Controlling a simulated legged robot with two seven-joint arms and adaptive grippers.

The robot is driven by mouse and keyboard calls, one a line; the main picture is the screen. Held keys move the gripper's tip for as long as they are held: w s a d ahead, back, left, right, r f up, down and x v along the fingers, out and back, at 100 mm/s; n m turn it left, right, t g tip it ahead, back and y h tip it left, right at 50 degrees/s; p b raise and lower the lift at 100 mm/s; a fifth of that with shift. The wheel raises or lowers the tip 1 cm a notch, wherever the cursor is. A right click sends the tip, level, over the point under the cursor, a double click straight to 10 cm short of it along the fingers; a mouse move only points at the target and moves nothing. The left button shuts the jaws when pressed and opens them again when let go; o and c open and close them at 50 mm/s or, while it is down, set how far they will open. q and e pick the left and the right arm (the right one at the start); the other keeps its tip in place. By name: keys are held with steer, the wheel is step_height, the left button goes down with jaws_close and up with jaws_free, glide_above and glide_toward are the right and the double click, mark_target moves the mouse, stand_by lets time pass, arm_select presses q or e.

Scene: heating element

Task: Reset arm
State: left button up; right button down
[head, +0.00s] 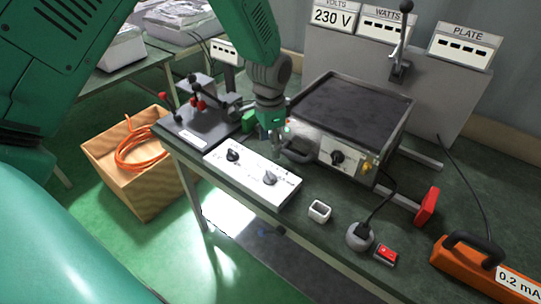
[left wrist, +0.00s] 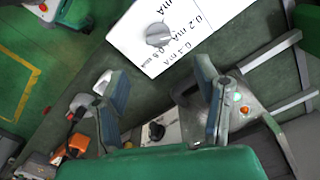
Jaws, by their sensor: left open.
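My left gripper (head: 283,142) is in the head view, at the end of the green arm that comes in from the upper left. My right gripper is not in view.
An upright panel (head: 330,55) with VOLTS, WATTS and PLATE displays and a lever (head: 402,45) stands behind the hot plate. A white square ring (head: 319,211), a plug socket (head: 359,236), a red switch (head: 386,253) and an orange meter (head: 470,268) lie to the right.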

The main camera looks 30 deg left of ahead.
arm_select(q)
steer(key=shift+r, duration=0.35)
steer(key=s+d+f+n, duration=0.2)
steer(key=s+f+n, duration=0.2)
steer(key=s+f, duration=1.25)
steer(key=s+n, duration=0.3)
steer(key=s, duration=1.4)
steer(key=w+d+f+b, duration=0.1)
steer(key=w+f+b, duration=0.2)
steer(key=f+b, duration=1)
steer(key=shift+d+m+t, duration=0.3)
steer(key=shift+d+m, duration=0.05)
steer(key=shift+m, duration=0.05)
steer(key=shift+w, duration=0.2)
